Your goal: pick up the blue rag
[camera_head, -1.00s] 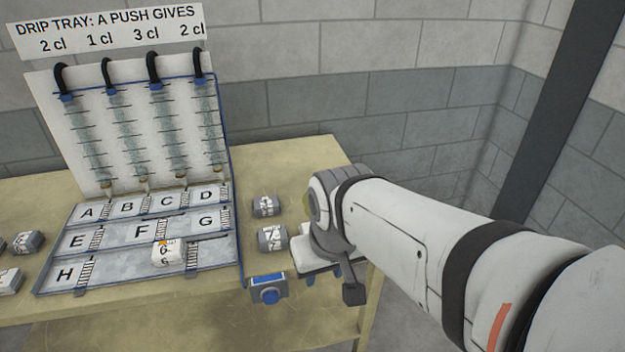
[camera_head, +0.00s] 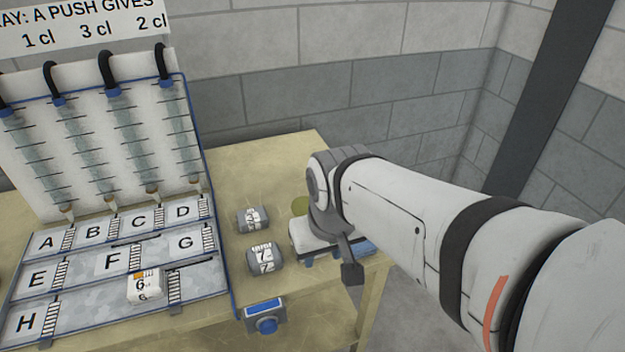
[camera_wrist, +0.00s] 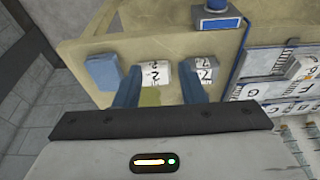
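The blue rag (camera_wrist: 102,71) is a flat blue patch near the table's edge, left in the wrist view. A blue strip of it (camera_head: 366,247) shows in the head view, right of my wrist and partly hidden by it. My gripper (camera_wrist: 160,84) is open, its two blue fingers apart and nothing seen held between them. The rag lies outside the fingers, just left of the left finger in the wrist view.
A blue button box (camera_head: 265,317) sits at the table's front edge.

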